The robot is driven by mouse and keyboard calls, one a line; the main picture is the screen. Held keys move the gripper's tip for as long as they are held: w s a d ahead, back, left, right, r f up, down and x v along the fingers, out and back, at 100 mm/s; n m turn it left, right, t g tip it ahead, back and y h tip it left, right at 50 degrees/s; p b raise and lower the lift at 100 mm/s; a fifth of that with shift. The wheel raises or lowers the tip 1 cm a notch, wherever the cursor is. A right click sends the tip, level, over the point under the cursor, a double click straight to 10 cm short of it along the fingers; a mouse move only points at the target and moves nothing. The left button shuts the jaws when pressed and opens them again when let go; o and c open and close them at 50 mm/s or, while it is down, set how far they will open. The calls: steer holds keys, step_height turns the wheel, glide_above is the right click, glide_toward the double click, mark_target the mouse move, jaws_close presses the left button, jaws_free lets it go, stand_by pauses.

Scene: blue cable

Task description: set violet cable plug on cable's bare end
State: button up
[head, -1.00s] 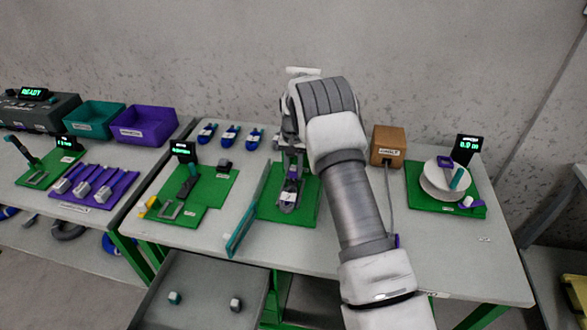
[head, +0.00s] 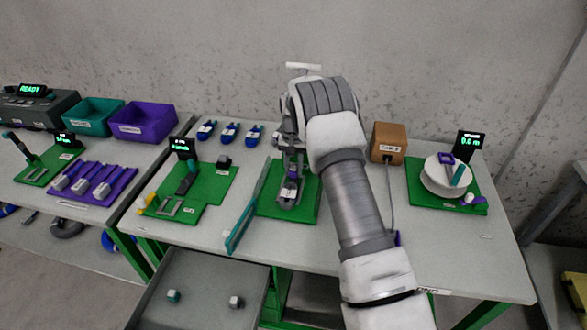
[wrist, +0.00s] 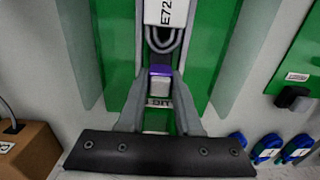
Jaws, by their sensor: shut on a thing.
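My gripper (head: 291,165) is over the green board (head: 310,205) on the middle table. In the wrist view my gripper (wrist: 160,84) has its two grey fingers on either side of a small grey plug with a violet band (wrist: 160,71), and is shut on it. The violet band also shows in the head view (head: 292,175). Just beyond the plug lies a grey loop-shaped part, with a white block (wrist: 166,12) marked "E72" behind it. I cannot make out the cable's bare end or whether the plug touches it.
A teal bar (head: 247,215) stands along the board's left side. A brown box (head: 388,143) with a grey cable is to the right, and a white reel (head: 446,178) farther right. Several blue pieces (head: 229,132) lie behind. A violet rack (head: 93,184) is on the left table.

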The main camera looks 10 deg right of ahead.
steer(key=shift+f, duration=0.15)
steer(key=o, duration=1)
steer(key=shift+o, duration=0.2)
steer(key=shift+r+p, duration=2)
steer(key=shift+r, duration=2.05)
steer(key=shift+r, duration=0.1)
